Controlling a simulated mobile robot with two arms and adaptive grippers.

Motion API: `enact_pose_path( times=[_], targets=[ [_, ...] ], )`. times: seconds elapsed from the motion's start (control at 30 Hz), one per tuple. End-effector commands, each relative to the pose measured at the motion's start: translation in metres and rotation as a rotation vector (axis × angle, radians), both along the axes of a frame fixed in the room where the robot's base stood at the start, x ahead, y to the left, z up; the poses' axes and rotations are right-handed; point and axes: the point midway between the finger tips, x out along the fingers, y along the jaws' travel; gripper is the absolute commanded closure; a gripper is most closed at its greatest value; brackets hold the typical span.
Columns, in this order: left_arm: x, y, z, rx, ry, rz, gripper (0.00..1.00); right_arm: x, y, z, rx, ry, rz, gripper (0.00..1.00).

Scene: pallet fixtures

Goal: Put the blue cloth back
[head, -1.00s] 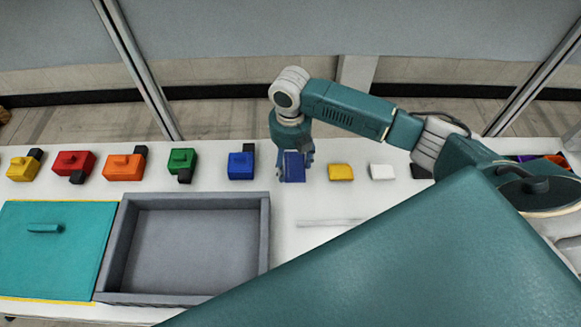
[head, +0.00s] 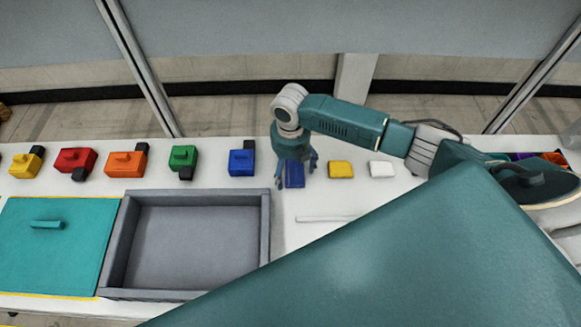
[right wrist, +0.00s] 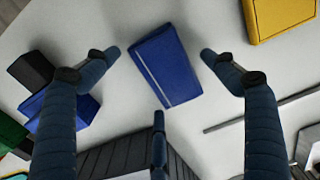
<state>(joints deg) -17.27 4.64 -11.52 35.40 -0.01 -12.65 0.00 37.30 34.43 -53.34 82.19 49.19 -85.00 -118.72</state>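The folded blue cloth (head: 294,176) appears to lie on the white table, left of the yellow cloth. It also shows in the right wrist view (right wrist: 168,65), turned at an angle. My right gripper (head: 297,168) is over the blue cloth. In the right wrist view its fingers (right wrist: 159,54) are spread on both sides of the cloth, with a gap at each side, so it is open. The gripper partly covers the cloth in the head view. My left gripper is not in view.
The yellow cloth (head: 341,169) and a white cloth (head: 381,169) lie to the right. A blue block (head: 242,162) stands close on the left, with several coloured ones beyond. A grey open tray (head: 265,230) and a teal lid (head: 60,265) are nearer.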

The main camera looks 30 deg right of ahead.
Motion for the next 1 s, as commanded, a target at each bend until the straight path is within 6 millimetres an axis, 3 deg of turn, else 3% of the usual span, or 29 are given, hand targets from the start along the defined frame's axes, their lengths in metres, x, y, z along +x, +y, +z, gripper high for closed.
enact_pose_path(
  times=[0.33,0.8,1.0],
  targets=[
    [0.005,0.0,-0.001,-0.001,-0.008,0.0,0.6,0.002,0.0,0.011,0.001,-0.004,0.0,0.16],
    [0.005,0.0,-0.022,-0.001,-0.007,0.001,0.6,0.002,0.0,0.103,0.001,-0.004,-0.001,0.16],
    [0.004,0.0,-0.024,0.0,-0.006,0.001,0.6,0.001,0.0,0.121,0.0,-0.001,0.0,0.16]
  ],
)
